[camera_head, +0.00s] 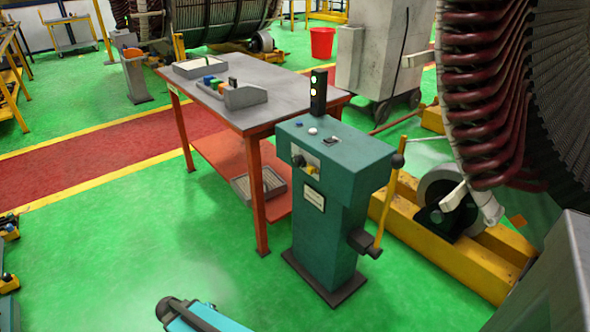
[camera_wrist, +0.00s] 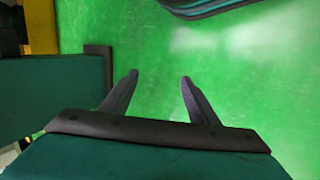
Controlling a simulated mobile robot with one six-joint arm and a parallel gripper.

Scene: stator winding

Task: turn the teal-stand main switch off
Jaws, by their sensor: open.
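The teal stand (camera_head: 330,225) stands upright on a dark base plate, right of centre in the head view. Its front has a pale panel with a black-and-yellow rotary knob (camera_head: 299,161), likely the main switch; its setting is too small to read. A stack light (camera_head: 318,92) on top shows lit lamps. A yellow lever (camera_head: 384,205) is on the stand's right side. In the wrist view, my gripper (camera_wrist: 160,76) is open and empty over green floor. A teal body with a dark edge, apparently the stand (camera_wrist: 55,95), lies left of the fingers, apart from them.
An orange-legged table (camera_head: 285,90) with a button box stands behind the stand to the left. A yellow cradle (camera_head: 480,250) and a large stator with red coils (camera_head: 480,100) stand to the right.

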